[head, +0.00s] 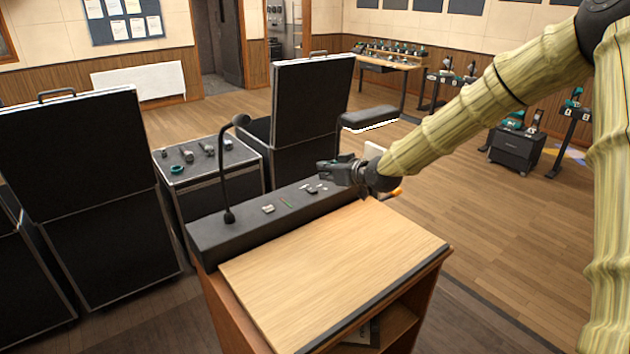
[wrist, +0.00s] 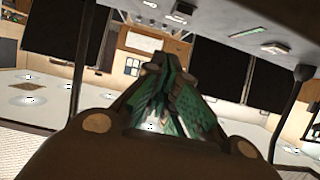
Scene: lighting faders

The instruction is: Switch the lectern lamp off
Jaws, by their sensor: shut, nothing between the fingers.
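The wooden lectern (head: 330,270) stands in front of me with a dark control strip (head: 235,241) along its far edge. A black gooseneck (head: 227,180) with a small rounded head rises from the strip's left part; I cannot tell whether it is the lamp or a microphone. Small controls sit on the strip: a pale one (head: 268,209), a green-marked one (head: 287,202) and pale ones (head: 309,188) near my gripper. My gripper (head: 322,171) is shut and empty, over the strip's right part. In the wrist view its fingers (wrist: 165,68) converge; which control is the lamp's is unclear.
Behind the lectern stand a low case (head: 210,163) with several small items and two tall black cases (head: 85,160) (head: 310,100). Open wooden floor (head: 460,230) lies to the right. Workstations (head: 390,62) stand at the back.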

